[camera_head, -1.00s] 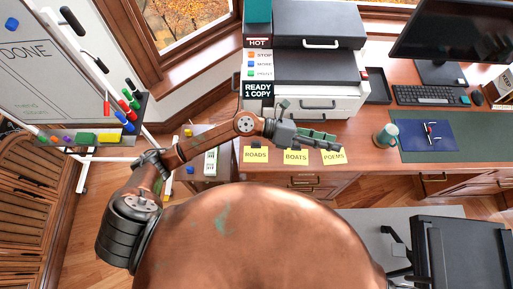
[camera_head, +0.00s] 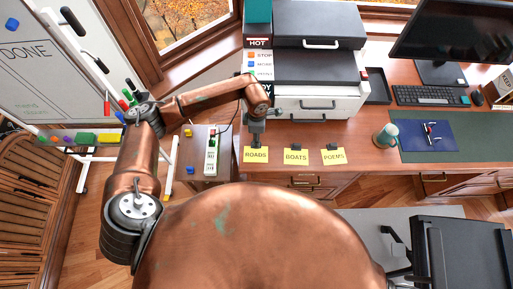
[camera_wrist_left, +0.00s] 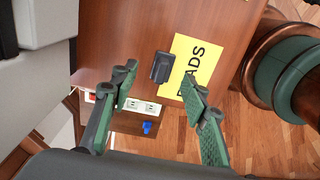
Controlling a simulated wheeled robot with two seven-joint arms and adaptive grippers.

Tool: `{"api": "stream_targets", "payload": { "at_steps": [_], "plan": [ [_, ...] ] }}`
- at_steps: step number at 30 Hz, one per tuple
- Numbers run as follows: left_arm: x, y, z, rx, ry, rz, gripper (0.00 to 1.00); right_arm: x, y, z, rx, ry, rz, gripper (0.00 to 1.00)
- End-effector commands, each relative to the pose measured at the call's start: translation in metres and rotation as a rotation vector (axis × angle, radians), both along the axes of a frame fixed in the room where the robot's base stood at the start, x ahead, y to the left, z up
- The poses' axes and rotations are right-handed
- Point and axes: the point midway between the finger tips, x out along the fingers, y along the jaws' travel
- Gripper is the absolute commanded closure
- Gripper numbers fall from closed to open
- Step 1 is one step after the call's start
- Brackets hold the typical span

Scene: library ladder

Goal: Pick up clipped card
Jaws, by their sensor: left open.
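Three yellow cards with black clips stand along the desk's front edge in the head view: ROADS (camera_head: 256,157), BOATS (camera_head: 296,159) and POEMS (camera_head: 334,158). My left gripper (camera_head: 256,139) points down just above the ROADS card. In the left wrist view the gripper (camera_wrist_left: 160,84) is open and empty, with the black clip (camera_wrist_left: 161,67) between and beyond its fingertips. The ROADS card (camera_wrist_left: 210,50) lies to the right of the clip there, partly hidden by the right finger. My right gripper is in neither current view.
A printer (camera_head: 318,70) stands behind the cards, with the READY sign partly hidden by my left arm. A mug (camera_head: 386,136) and keyboard (camera_head: 424,95) are to the right. A power strip (camera_head: 211,160) lies left of the cards. A whiteboard (camera_head: 35,70) stands at left.

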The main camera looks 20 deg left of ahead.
Motion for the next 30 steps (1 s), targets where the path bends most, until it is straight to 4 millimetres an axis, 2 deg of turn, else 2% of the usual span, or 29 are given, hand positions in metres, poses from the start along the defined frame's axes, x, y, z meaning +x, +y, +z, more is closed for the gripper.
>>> {"api": "stream_targets", "payload": {
  "at_steps": [7, 15, 30],
  "plan": [
    [-0.004, 0.001, -0.037, -0.002, 0.004, 0.001, 0.58, 0.000, 0.000, 0.002, 0.000, 0.000, 0.001, 0.60],
    [-0.004, 0.002, -0.041, -0.002, 0.001, 0.001, 0.59, -0.001, -0.002, 0.002, -0.002, 0.001, 0.002, 0.60],
    [-0.004, 0.002, -0.041, -0.002, 0.001, 0.001, 0.93, -0.001, -0.005, 0.003, -0.005, 0.001, 0.003, 0.60]
  ]
}}
